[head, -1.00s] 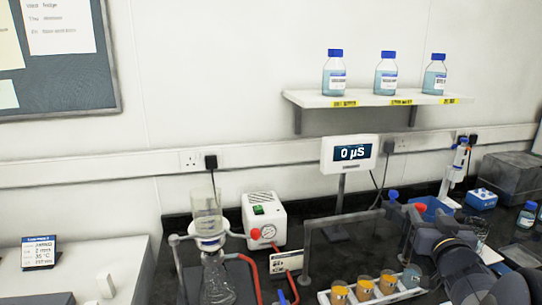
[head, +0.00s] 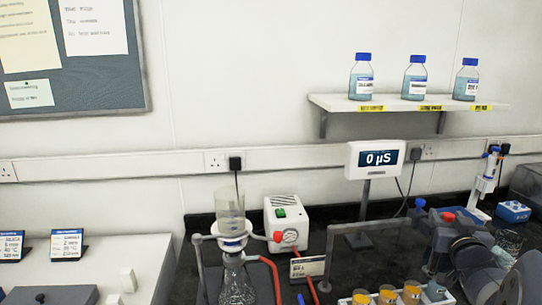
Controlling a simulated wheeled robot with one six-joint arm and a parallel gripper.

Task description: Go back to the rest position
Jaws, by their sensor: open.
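My gripper (head: 440,243) shows at the lower right, at the end of my dark arm, above the bench. It is open, and I see nothing held in it. Part of the gripper is hidden by my own wrist, so the fingertips are hard to make out.
Orange-topped vials (head: 388,295) stand in a white rack below my gripper. A display (head: 375,159) reading 0 µS stands behind. A filter flask (head: 236,275) and a white pump (head: 289,222) are left of it. Blue-capped bottles (head: 415,78) stand on a wall shelf (head: 345,104).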

